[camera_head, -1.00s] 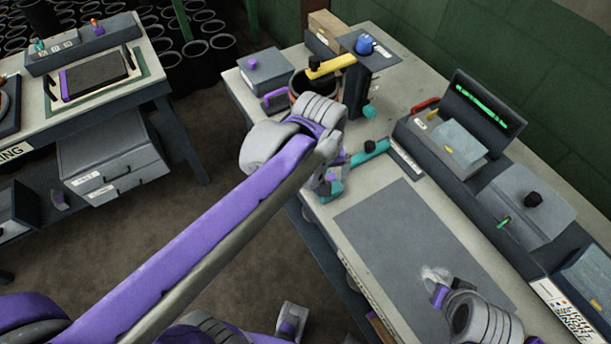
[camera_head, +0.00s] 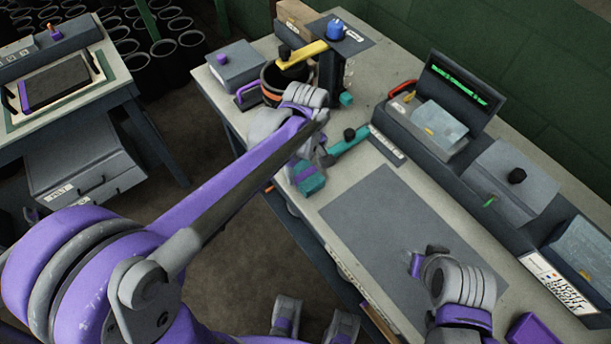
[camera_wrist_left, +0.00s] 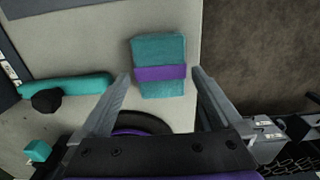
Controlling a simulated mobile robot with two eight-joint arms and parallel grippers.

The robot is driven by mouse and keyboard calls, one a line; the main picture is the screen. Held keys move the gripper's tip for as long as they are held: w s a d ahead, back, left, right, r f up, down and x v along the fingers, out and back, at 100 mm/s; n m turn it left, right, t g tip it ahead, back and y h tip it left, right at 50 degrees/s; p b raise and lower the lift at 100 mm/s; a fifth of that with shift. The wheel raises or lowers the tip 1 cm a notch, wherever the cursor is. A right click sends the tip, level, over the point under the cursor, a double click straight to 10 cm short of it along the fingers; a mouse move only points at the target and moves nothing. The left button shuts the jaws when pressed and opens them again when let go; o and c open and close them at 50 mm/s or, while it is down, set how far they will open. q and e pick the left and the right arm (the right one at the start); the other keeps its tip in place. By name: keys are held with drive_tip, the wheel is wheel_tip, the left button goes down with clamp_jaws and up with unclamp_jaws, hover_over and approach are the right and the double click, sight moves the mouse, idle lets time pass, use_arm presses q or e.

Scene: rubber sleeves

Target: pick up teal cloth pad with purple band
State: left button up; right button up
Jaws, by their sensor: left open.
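The teal cloth pad (camera_head: 309,180) with a purple band lies at the near left edge of the workbench, below my left gripper (camera_head: 312,160). In the left wrist view the pad (camera_wrist_left: 160,50) lies flat, with its purple band across the middle. My left gripper (camera_wrist_left: 161,82) is open, its two fingers spread on either side of the pad's near end; nothing is between them that I can see as held. My right gripper (camera_head: 416,263) is over the grey mat, and its fingers are too small to read.
A teal bar (camera_head: 350,143) with a black knob (camera_wrist_left: 46,101) lies beside the pad. A dark pot (camera_head: 277,95) and yellow arm (camera_head: 303,54) stand farther back. Grey boxes line the bench's right side. The grey mat (camera_head: 375,215) is mostly bare.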

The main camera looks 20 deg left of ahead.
sight(306, 174)
use_arm(q)
drive_tip(key=shift+f, duration=1.55)
drive_tip(key=c, duration=1.3)
wheel_tip(306, 174, up, 10)
drive_tip(key=shift+r+p, duration=0.1)
drive_tip(key=shift+p, duration=0.3)
drive_tip(key=o, duration=0.9)
drive_tip(key=c, duration=0.6)
drive_tip(key=shift+s, duration=0.1)
